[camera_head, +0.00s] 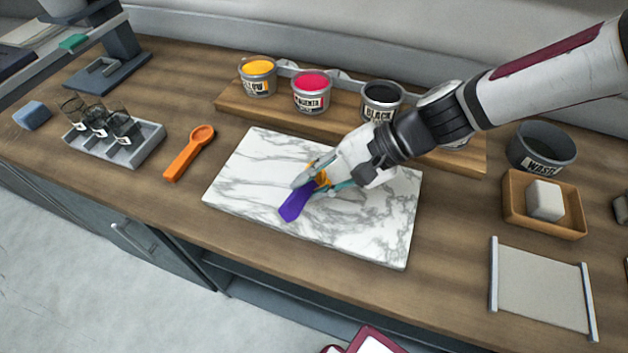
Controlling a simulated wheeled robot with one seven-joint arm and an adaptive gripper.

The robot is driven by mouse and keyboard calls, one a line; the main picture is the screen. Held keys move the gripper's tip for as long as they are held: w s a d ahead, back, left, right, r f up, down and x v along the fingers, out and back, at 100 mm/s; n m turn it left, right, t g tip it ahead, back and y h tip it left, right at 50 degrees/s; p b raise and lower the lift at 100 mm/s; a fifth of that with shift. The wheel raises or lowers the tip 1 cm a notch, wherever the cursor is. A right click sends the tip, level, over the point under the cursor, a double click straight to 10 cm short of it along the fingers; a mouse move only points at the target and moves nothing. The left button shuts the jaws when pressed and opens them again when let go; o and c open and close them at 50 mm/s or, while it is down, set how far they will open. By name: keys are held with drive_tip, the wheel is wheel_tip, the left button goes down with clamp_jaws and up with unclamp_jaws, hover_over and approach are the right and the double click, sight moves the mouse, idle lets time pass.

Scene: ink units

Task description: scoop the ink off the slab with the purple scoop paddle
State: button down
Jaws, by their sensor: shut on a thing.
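The white marbled slab (250,180) lies on the wooden counter in the middle of the head view. My gripper (318,184) is over the slab, shut on the purple scoop paddle (294,206). The paddle's purple end points down and left, low over or touching the slab; I cannot tell which. Small orange-yellow patches show beside the fingers; I cannot tell whether they are ink. My gripper and arm hide part of the slab, including any ink behind them.
Yellow (257,76), magenta (310,92) and black (381,101) ink tins stand on a wooden riser (233,104) behind the slab. An orange spoon (188,154) lies left. A wash pot (542,150), a wooden tray (515,212) with a white block, and a grey panel (541,287) are right.

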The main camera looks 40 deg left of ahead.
drive_tip(key=shift+r, duration=0.1)
drive_tip(key=shift+r+p, duration=1.8)
drive_tip(key=shift+r, duration=0.7)
